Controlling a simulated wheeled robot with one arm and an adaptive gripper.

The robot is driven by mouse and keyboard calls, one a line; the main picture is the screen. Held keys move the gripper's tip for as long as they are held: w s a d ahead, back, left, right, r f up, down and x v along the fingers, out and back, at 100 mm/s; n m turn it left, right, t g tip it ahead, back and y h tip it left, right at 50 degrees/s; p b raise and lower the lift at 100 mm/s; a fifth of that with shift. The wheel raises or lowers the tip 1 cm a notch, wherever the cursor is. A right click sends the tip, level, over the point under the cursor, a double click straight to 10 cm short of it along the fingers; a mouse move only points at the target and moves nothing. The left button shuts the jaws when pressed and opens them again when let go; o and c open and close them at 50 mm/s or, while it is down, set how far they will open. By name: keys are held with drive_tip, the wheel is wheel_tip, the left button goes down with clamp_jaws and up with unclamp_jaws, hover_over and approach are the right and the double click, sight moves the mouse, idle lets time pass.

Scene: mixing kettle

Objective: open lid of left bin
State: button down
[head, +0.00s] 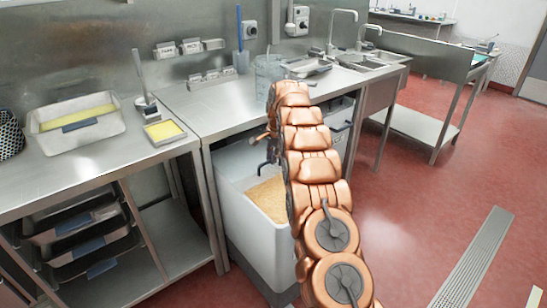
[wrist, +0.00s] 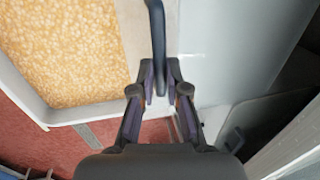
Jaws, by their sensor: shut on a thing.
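The left bin (head: 250,238) is a white tub under the steel counter, holding tan grain (head: 270,197). The bin's rim also shows in the wrist view (wrist: 90,116). Part of the bin's top is uncovered. A pale grey panel (wrist: 225,45), which looks like the lid, lies right of the grain in the wrist view. A dark curved handle (wrist: 156,25) is between my gripper's fingers. My gripper (wrist: 160,80) is shut on this handle. In the head view my copper arm hides much of the bin's right side, and the lid is hard to make out.
The steel counter (head: 200,112) overhangs the back of the bin. A shelf with dark trays (head: 85,245) stands to the left. Red floor (head: 420,215) is free to the right, with a floor grate (head: 478,258) farther off.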

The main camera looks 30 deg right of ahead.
drive_tip(key=c, duration=1.2)
unclamp_jaws()
drive_tip(key=shift+r, duration=0.15)
drive_tip(key=r, duration=0.3)
drive_tip(key=s+r, duration=0.1)
drive_tip(key=r, duration=0.3)
drive_tip(key=s+r, duration=0.1)
drive_tip(key=r, duration=0.3)
drive_tip(key=shift+s+d+r, duration=0.15)
drive_tip(key=shift+d+r, duration=0.1)
